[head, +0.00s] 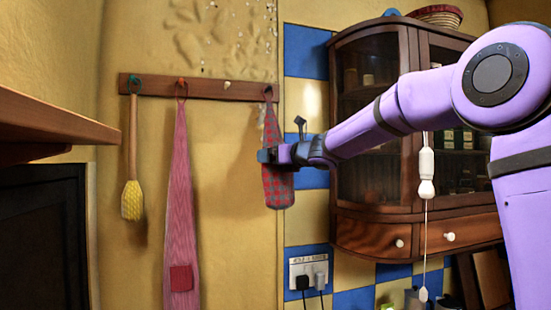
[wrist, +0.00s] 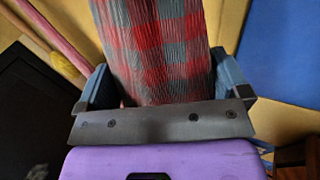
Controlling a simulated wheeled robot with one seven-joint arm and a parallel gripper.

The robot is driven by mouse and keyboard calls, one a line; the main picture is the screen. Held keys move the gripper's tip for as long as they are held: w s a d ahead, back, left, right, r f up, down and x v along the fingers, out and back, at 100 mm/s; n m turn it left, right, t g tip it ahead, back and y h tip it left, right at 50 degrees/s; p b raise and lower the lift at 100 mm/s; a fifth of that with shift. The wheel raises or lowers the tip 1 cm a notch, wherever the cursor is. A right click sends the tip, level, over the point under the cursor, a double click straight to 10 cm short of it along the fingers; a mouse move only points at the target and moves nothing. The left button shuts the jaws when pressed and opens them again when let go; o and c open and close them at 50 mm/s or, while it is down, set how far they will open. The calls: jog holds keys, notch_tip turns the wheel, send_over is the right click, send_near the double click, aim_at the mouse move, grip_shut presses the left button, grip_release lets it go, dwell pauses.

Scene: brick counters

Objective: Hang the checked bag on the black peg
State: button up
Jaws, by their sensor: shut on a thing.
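The red and grey checked bag (head: 277,188) hangs upright at the right end of the wooden peg rail (head: 205,88). My gripper (head: 270,155) is shut on the bag around its middle. In the wrist view the checked cloth (wrist: 160,45) lies between the two fingers of my gripper (wrist: 155,90). The bag's dark top loop (head: 268,91) is at the rail's right-end peg position. That peg is too small and covered to make out, so I cannot tell whether the loop is around it or only in front.
A yellow brush (head: 132,200) hangs from the green peg (head: 134,80) and a pink striped cloth (head: 180,210) from the orange peg (head: 181,84). The cream peg (head: 227,85) is bare. A glass-fronted cabinet (head: 372,215) is close on the right; a wooden shelf (head: 50,120) juts in left.

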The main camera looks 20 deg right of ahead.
jog(key=o, duration=0.6)
jog(key=s+d+m+t+h, duration=0.1)
jog(key=s+d+m+h, duration=0.25)
jog(key=s+m, duration=0.4)
jog(key=s+d+m+h, duration=0.35)
jog(key=s+m, duration=0.25)
jog(key=s, duration=0.3)
jog(key=s+f+m+g, duration=0.3)
jog(key=s+f+m, duration=0.4)
jog(key=s+m, duration=0.2)
jog(key=s+a+f+m+g, duration=0.1)
jog(key=s+f+m+g, duration=0.3)
jog(key=s+f+m, duration=0.3)
jog(key=s+f+m+g, duration=0.4)
jog(key=s+f+m, duration=0.4)
jog(key=s+m, duration=0.3)
jog(key=shift+s+a+h, duration=0.2)
jog(key=shift+s+h, duration=0.2)
jog(key=shift+s, duration=1.7)
